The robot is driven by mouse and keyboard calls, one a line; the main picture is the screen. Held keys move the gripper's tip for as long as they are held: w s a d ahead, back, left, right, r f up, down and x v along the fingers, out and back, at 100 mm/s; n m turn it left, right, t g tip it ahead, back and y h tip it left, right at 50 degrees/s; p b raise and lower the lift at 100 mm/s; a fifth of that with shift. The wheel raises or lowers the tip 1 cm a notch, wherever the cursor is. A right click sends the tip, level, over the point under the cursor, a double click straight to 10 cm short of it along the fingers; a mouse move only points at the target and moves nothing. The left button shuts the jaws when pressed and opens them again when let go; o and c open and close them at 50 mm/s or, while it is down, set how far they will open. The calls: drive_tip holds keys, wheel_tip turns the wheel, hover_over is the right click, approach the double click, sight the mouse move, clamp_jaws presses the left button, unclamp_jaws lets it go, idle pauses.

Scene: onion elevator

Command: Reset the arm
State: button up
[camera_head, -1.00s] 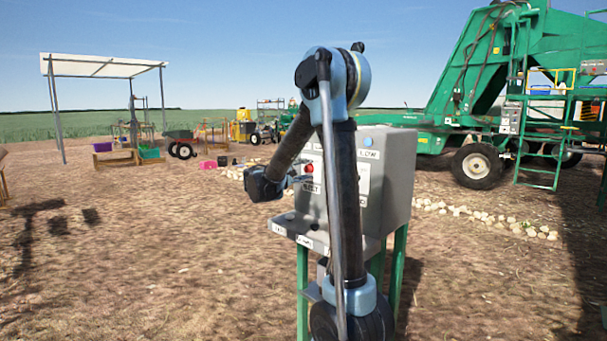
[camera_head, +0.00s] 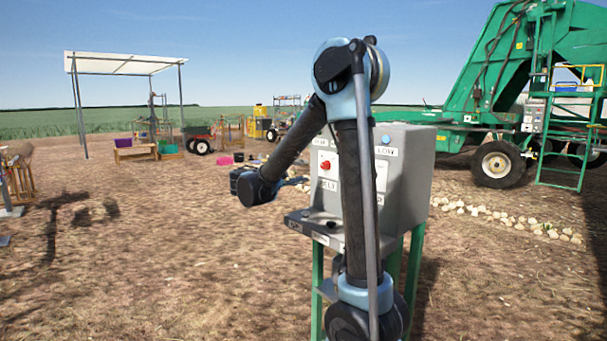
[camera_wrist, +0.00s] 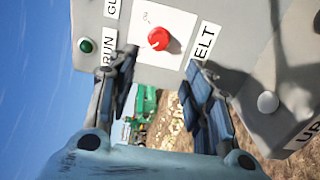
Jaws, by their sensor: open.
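My gripper (camera_wrist: 160,76) is open and empty in the wrist view, its two dark fingers spread in front of the grey control box. The control box (camera_head: 408,180) stands on green legs in the head view, partly hidden behind my arm. Its red knob (camera_head: 325,165) shows there and also between and just beyond the fingertips in the wrist view (camera_wrist: 158,38). My arm is bent, with its wrist held left of the box and apart from it. The fingers are hard to make out in the head view.
A green button (camera_wrist: 86,46) and a white button (camera_wrist: 267,102) sit either side of the knob. A large green machine (camera_head: 500,110) stands behind right. A row of onion-like pale lumps (camera_head: 515,220) lies on the ground. Open soil lies left.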

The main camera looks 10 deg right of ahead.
drive_tip(key=shift+s, duration=0.1)
drive_tip(key=s+d+f+m+g+y, duration=0.1)
drive_tip(key=s+d+f+g+y, duration=0.2)
drive_tip(key=s+d+f, duration=0.35)
drive_tip(key=s+d+f+m+g+y, duration=0.2)
drive_tip(key=s+d+f+g+y, duration=0.15)
drive_tip(key=s+d, duration=0.6)
drive_tip(key=s+a+f+m+g+y, duration=0.1)
drive_tip(key=s+a+f+m+y, duration=0.1)
drive_tip(key=s+f, duration=0.5)
drive_tip(key=s+a+f+m+g+y, duration=0.1)
drive_tip(key=s+a+f+y, duration=0.3)
drive_tip(key=s, duration=1)
wheel_tip(320, 180, down, 4)
drive_tip(key=shift+s+a+r+m+y, duration=0.1)
drive_tip(key=shift+s+a+m+y, duration=0.4)
drive_tip(key=shift+y, duration=0.55)
drive_tip(key=shift+w+d, duration=0.15)
